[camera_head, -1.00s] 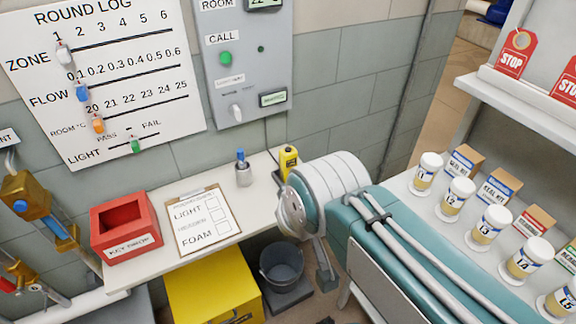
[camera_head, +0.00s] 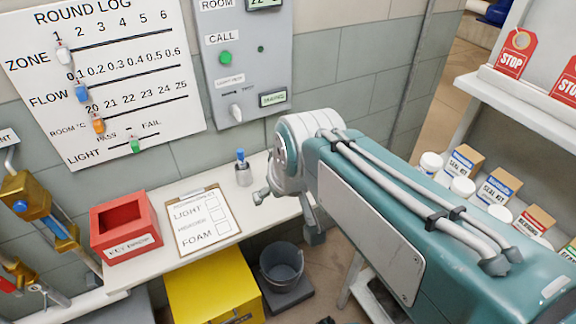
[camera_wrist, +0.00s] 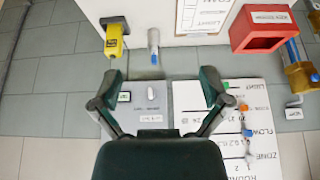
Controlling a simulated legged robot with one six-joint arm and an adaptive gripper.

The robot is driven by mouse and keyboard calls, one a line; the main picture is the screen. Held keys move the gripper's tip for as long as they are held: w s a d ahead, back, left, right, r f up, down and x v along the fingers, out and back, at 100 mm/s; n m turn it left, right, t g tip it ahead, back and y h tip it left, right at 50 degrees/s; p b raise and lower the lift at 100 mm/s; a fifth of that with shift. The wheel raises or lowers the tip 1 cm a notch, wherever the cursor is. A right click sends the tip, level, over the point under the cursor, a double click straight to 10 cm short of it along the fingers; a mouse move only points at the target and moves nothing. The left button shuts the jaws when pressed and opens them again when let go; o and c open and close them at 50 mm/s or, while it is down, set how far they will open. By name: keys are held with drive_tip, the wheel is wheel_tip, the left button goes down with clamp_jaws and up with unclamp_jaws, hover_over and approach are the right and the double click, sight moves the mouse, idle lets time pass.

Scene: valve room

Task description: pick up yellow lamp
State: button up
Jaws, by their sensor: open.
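The yellow lamp (camera_wrist: 114,42) shows in the wrist view at the upper left, in a dark holder (camera_wrist: 116,22) on the white bench. In the head view my arm hides it. My gripper (camera_wrist: 160,82) is open and empty, its two dark fingers spread wide. The lamp lies above the left fingertip in the wrist view, outside the gap and apart from the fingers.
A metal cup with a blue pen (camera_head: 243,172) stands near the lamp and also shows in the wrist view (camera_wrist: 153,42). A clipboard (camera_head: 203,222) and a red key box (camera_head: 127,228) lie further left. A grey bucket (camera_head: 282,266) sits below. White jars (camera_head: 462,187) stand on the right shelf.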

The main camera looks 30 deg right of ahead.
drive_tip(key=w+d+f, duration=0.1)
drive_tip(key=w+d, duration=0.2)
drive_tip(key=w, duration=0.4)
drive_tip(key=w+d+f, duration=0.1)
drive_tip(key=w+d, duration=0.2)
drive_tip(key=w, duration=0.4)
drive_tip(key=shift+g, duration=0.3)
drive_tip(key=w+d+f, duration=0.3)
drive_tip(key=w+f, duration=0.1)
drive_tip(key=w+d+f, duration=0.3)
drive_tip(key=w+f, duration=0.1)
drive_tip(key=f, duration=0.1)
drive_tip(key=w+d+f, duration=0.3)
drive_tip(key=w+f, duration=0.2)
drive_tip(key=shift+d+f, duration=0.2)
drive_tip(key=shift+d, duration=0.15)
drive_tip(key=shift+s+x, duration=0.15)
drive_tip(key=shift+x, duration=1.2)
drive_tip(key=shift+s+x, duration=0.15)
drive_tip(key=shift+x, duration=1.2)
drive_tip(key=shift+d+f, duration=0.1)
drive_tip(key=shift+f, duration=0.05)
drive_tip(key=c, duration=1.2)
